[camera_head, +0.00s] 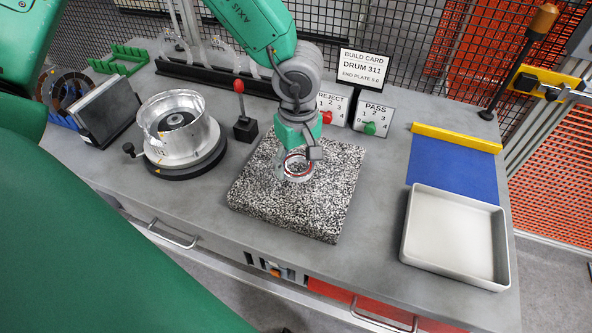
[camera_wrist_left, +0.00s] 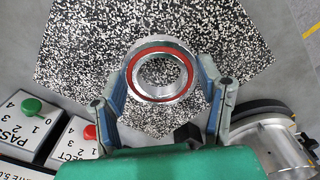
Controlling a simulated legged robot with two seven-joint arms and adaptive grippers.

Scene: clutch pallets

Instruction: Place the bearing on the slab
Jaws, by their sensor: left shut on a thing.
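The bearing (camera_wrist_left: 160,72) is a silver ring with a red inner band. It also shows in the head view (camera_head: 297,168), over the middle of the speckled black-and-white slab (camera_head: 338,195). My left gripper (camera_wrist_left: 162,80) is shut on the bearing, with a finger on each side of it. In the head view the gripper (camera_head: 296,158) points down at the slab and partly hides the bearing. I cannot tell whether the bearing touches the slab. The slab also fills the upper part of the left wrist view (camera_wrist_left: 90,40). My right gripper is not in view.
A metal drum (camera_head: 178,125) on a dark turntable stands left of the slab, with a red-knobbed lever (camera_head: 243,115) between. REJECT and PASS counters (camera_head: 371,117) stand behind. A blue mat (camera_head: 450,165) and grey tray (camera_head: 455,272) lie right. Bare table separates slab and tray.

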